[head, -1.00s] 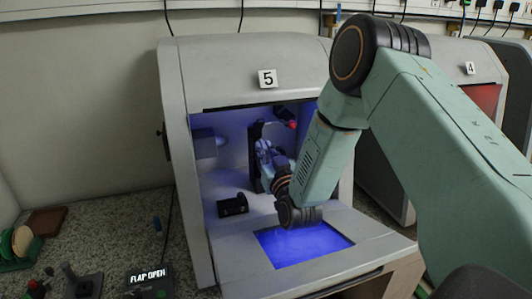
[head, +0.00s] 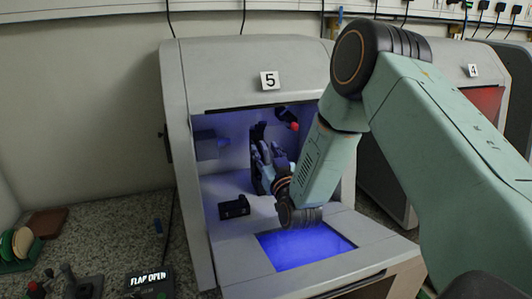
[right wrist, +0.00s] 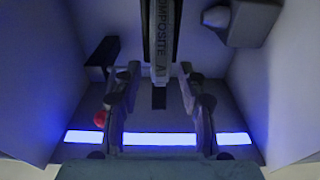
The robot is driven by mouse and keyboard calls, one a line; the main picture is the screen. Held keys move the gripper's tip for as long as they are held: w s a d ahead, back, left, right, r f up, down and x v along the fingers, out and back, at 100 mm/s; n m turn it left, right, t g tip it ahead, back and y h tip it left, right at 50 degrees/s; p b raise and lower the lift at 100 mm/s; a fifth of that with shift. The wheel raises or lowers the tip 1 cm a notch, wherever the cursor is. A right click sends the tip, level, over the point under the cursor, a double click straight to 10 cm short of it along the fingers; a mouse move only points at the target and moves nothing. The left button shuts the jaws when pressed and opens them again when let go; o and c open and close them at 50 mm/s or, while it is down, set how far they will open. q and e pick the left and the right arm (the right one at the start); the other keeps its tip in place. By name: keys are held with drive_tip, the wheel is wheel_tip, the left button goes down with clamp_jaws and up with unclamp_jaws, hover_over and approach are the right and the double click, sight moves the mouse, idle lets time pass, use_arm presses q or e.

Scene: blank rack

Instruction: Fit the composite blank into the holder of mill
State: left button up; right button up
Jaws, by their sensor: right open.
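Mill 5 (head: 270,80) stands open, lit blue inside. My right gripper (head: 262,152) is inside it, in front of a dark upright part (head: 258,132) at the back. In the right wrist view my right gripper (right wrist: 160,95) is open, its fingers spread left and right. The composite blank (right wrist: 164,40), a pale block lettered "COMPOSITE A", is beyond the fingertips at top centre, with a gap on each side. The far end of the blank and the holder are hidden, so I cannot tell how it is seated. My left gripper is out of view.
A red knob (head: 294,126) is at the right inside the mill. A grey cylinder unit (head: 207,144) is on the left wall. A "FLAP OPEN" box (head: 149,281) sits on the bench. Mill 4 (head: 481,95) is at right.

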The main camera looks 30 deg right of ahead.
wheel_tip(320, 180, up, 10)
drive_tip(key=shift+r, duration=0.1)
idle(0.4)
idle(0.6)
